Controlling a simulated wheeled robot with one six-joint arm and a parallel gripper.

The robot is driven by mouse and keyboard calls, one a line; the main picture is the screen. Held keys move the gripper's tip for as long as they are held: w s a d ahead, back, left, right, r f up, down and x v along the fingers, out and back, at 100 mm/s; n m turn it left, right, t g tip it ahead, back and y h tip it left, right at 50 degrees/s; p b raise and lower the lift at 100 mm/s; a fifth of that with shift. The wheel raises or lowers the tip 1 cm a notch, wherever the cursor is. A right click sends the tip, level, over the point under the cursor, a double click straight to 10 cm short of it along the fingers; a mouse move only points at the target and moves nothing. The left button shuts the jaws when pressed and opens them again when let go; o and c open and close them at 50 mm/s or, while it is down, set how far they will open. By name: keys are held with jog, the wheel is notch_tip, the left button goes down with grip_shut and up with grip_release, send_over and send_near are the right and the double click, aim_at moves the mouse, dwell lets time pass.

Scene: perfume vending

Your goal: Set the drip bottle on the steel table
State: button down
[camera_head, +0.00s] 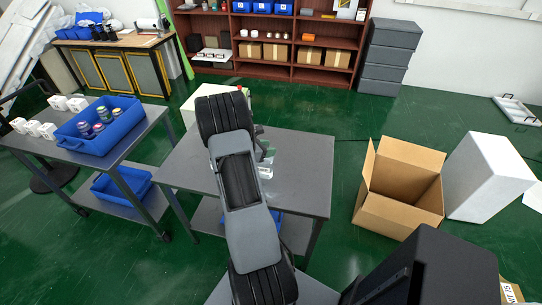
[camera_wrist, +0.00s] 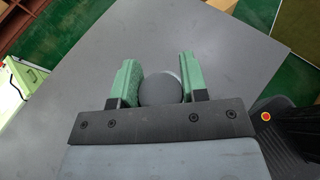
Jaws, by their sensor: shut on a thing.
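The steel table (camera_head: 302,182) is a grey-topped table in the middle of the head view; its bare top fills much of the wrist view (camera_wrist: 215,45). My gripper (camera_wrist: 157,70) has green fingers and is shut on the drip bottle (camera_wrist: 160,88), of which only a dark grey round top shows between the fingers. In the head view, a clear, shiny part of the bottle (camera_head: 265,172) shows over the tabletop beside my arm. My arm hides most of the gripper there. I cannot tell whether the bottle's base touches the table.
A second table at left holds a blue bin (camera_head: 103,131) with several jars, and white boxes (camera_head: 68,103). An open cardboard box (camera_head: 400,190) and a white block (camera_head: 488,178) stand on the floor at right. The steel table's right part is clear.

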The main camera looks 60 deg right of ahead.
jog(key=shift+s+d+f, duration=0.3)
jog(key=shift+d+f, duration=0.15)
jog(key=shift+f, duration=0.15)
jog(key=shift+s+d+f+p, duration=0.1)
jog(key=shift+f+p, duration=0.15)
jog(key=shift+f, duration=0.7)
jog(key=shift+s+d+f+p, duration=0.1)
jog(key=shift+f+p, duration=0.15)
jog(key=shift+f, duration=0.65)
jog(key=c, duration=0.6)
grip_release()
jog(key=shift+c, duration=0.2)
